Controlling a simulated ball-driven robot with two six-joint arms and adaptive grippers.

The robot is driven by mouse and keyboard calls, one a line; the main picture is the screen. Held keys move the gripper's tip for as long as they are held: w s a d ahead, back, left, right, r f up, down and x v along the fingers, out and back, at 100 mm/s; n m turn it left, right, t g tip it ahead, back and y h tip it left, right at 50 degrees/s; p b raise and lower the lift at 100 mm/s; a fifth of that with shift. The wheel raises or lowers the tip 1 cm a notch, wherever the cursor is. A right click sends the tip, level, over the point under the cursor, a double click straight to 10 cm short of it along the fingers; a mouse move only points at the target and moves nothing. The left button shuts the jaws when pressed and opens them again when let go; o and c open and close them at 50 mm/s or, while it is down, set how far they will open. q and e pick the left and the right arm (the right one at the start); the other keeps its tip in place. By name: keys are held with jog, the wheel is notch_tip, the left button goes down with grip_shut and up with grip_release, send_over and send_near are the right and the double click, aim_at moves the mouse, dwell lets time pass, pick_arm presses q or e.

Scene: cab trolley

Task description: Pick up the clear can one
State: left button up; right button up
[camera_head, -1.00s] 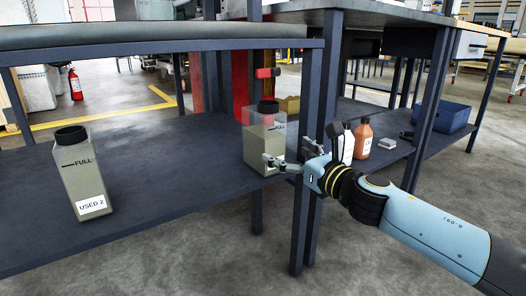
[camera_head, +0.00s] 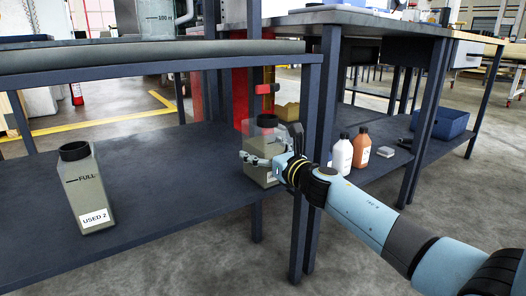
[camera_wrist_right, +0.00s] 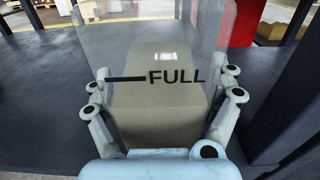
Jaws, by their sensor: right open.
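A clear can (camera_head: 264,133) with a black cap and beige contents stands upright on the lower shelf, near its right end. In the right wrist view the can (camera_wrist_right: 160,100) shows its black FULL mark up close. My right gripper (camera_head: 264,160) is at the can's body, covering part of it. In the wrist view its open fingers (camera_wrist_right: 166,97) stand on either side of the can; contact is not clear. A second can (camera_head: 88,190), labelled USED 2, stands at the left of the shelf. My left gripper is not in view.
A shelf post (camera_head: 323,120) stands close to the right of my gripper. A white bottle (camera_head: 342,157), an orange bottle (camera_head: 361,150) and a blue bin (camera_head: 440,122) are on the shelf beyond. The shelf between the two cans is clear.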

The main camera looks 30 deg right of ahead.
jog(key=c, duration=1.7)
jog(key=shift+r, duration=0.1)
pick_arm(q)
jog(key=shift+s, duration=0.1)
pick_arm(e)
jog(key=shift+r+p, duration=0.3)
jog(key=shift+r, duration=0.05)
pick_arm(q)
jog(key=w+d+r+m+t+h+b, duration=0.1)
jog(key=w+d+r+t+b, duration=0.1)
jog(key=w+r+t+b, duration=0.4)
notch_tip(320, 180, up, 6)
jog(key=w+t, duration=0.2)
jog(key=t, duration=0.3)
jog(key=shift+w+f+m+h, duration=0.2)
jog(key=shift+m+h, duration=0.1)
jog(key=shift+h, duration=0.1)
pick_arm(e)
jog(key=s, duration=0.6)
jog(key=s+d, duration=0.1)
jog(key=s, duration=1.1)
jog(key=shift+d+r, duration=0.1)
jog(key=shift+d, duration=0.15)
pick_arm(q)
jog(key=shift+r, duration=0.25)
pick_arm(e)
jog(key=shift+r, duration=0.1)
